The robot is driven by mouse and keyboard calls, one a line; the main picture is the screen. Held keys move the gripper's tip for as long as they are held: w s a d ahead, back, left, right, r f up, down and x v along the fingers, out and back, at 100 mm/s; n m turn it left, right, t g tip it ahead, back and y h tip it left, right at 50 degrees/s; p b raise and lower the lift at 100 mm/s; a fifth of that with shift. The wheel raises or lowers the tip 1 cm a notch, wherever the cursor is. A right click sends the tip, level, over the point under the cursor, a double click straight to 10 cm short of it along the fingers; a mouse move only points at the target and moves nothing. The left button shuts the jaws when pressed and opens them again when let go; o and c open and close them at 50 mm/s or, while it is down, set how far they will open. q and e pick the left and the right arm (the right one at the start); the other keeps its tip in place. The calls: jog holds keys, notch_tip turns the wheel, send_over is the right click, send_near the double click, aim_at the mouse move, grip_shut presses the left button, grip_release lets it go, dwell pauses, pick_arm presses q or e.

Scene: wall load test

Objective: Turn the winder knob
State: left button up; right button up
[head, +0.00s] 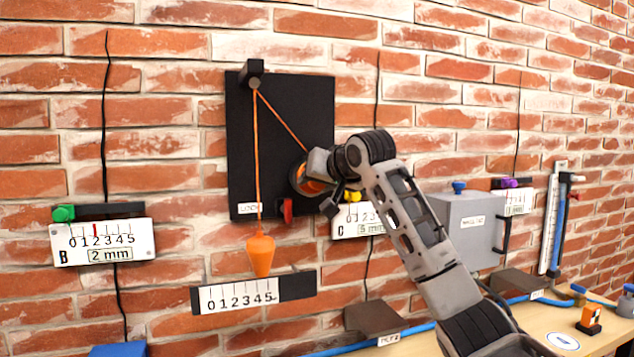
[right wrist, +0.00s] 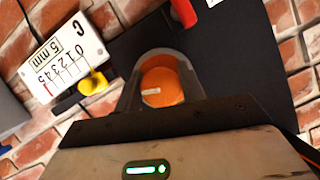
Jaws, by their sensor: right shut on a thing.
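The winder knob (head: 315,187) is an orange round knob low on the right of a black wall board (head: 290,100). My right gripper (head: 318,183) is shut on it. In the right wrist view the orange knob (right wrist: 168,84) sits between the grey fingers, which partly hide it. An orange cord (head: 257,150) runs from the knob over the top pulley (head: 254,83) and down to an orange cone-shaped weight (head: 261,254). The weight hangs point down just above a 0 to 5 scale (head: 237,296). My left gripper is not in view.
A red lever (head: 286,210) is beside the knob. Gauge B (head: 104,242) is left; gauge C (head: 350,228), with a yellow knob (right wrist: 93,83), is partly behind my arm. A grey box (head: 470,230) hangs right. A wooden bench (head: 540,320) carries blue tubing.

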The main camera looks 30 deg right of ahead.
jog(key=n+g+h, duration=0.1)
jog(key=n+h, duration=0.2)
jog(key=n, duration=0.2)
jog(key=shift+d+f, duration=0.1)
jog(key=n+h, duration=0.3)
jog(key=n, duration=0.1)
jog(key=shift+d+n, duration=0.15)
jog(key=shift+n, duration=0.15)
jog(key=n+h, duration=0.2)
jog(key=n, duration=0.1)
jog(key=shift+t, duration=0.4)
jog(key=shift+r+n+t+h, duration=0.15)
jog(key=shift+n+t+h, duration=0.1)
jog(key=shift+n, duration=0.55)
jog(key=shift+r+n+t+h, duration=0.15)
jog(key=shift+n+h, duration=0.1)
jog(key=shift+n, duration=0.55)
jog(key=o, duration=0.9)
jog(key=shift+s, duration=0.1)
